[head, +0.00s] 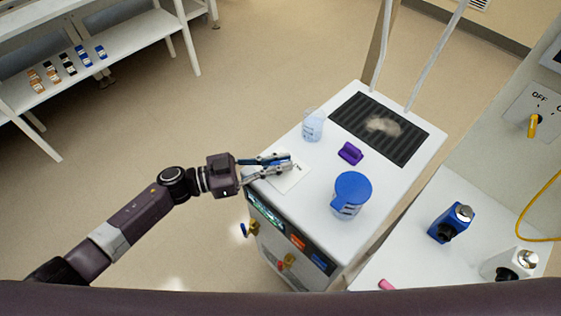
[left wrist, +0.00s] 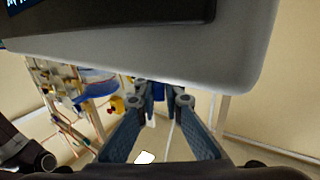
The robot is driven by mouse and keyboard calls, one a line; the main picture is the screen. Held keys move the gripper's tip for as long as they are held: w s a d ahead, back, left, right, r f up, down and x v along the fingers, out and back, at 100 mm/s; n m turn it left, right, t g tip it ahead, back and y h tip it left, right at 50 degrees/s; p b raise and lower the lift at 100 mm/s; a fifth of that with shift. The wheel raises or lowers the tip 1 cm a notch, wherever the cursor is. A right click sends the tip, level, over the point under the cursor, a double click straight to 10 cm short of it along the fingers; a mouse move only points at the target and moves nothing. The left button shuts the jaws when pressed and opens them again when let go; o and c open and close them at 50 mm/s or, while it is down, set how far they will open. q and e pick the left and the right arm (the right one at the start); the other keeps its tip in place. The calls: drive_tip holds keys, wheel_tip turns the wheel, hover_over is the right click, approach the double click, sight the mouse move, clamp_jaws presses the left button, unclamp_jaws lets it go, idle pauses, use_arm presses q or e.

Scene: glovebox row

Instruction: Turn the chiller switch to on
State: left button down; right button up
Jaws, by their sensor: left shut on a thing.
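A yellow switch lever (head: 533,125) sits on a grey wall plate (head: 545,103) marked OFF, at the right in the head view. It points down. I cannot read a chiller label on it. My left gripper (head: 287,163) is over the near left corner of a white cabinet (head: 320,182), far from that lever. In the left wrist view the left gripper (left wrist: 165,98) is shut on a small dark blue thing, mostly hidden by the fingers. My right gripper is not in view.
On the cabinet are a white card (head: 291,180), a clear beaker (head: 313,126), a purple block (head: 350,153), a blue-lidded jug (head: 349,195) and a dark ribbed mat (head: 352,111). The floor at upper left is open.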

use_arm(q)
drive_tip(key=c, duration=2)
unclamp_jaws()
drive_tip(key=shift+c, duration=0.2)
drive_tip(key=v, duration=1.2)
